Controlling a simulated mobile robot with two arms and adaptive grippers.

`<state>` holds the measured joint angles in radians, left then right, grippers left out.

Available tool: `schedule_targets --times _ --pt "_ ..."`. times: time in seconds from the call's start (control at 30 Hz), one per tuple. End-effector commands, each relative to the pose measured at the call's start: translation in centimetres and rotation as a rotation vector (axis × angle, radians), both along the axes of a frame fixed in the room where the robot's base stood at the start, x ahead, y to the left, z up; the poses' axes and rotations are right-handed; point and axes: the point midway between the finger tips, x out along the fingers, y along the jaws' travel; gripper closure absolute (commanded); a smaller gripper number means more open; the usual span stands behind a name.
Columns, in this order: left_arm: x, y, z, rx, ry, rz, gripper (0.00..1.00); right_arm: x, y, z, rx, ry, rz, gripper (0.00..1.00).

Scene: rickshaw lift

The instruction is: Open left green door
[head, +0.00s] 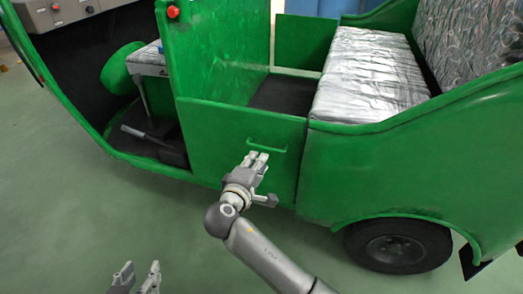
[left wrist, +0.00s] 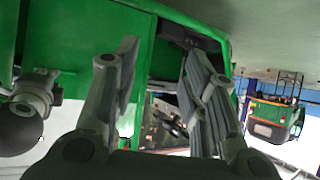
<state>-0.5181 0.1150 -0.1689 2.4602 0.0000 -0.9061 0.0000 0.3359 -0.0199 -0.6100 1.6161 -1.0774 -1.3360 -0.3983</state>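The green door (head: 225,135) is the low side panel of the green rickshaw and looks shut, level with the body around it. Its green bar handle (head: 280,150) is near the top, towards the right edge. My right gripper (head: 257,158) is at the handle, its fingertips overlapping the handle's left part. I cannot tell if the fingers touch or grip it. My left gripper (head: 137,272) is low at the bottom edge, away from the door. In the left wrist view its two fingers (left wrist: 160,90) are wide apart with nothing between them.
A silver padded seat (head: 365,72) is behind the door, and a rear wheel (head: 398,245) is at the lower right. The driver's footwell is open at the left. The green floor (head: 70,215) in front is clear. Another green vehicle (left wrist: 268,122) stands further off.

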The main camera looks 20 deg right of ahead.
Motion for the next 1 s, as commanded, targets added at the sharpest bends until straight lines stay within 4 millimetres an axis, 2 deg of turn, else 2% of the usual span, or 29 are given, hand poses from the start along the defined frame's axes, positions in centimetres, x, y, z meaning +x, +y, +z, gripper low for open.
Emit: schedule_targets --times 0.3,0.7,1.0 --pt "2.7 -1.3 4.0 -0.060 -0.250 -0.017 0.60 3.6 -2.5 -1.0 -0.002 0.000 -0.002 0.79" --pt "4.0 -2.4 9.4 -0.131 -0.535 -0.035 0.60 7.0 -4.8 -2.0 0.000 0.001 0.000 0.79" --pt "4.0 -2.6 10.8 -0.148 -0.601 -0.038 0.60 7.8 -5.3 -2.1 0.001 0.002 0.001 0.79"
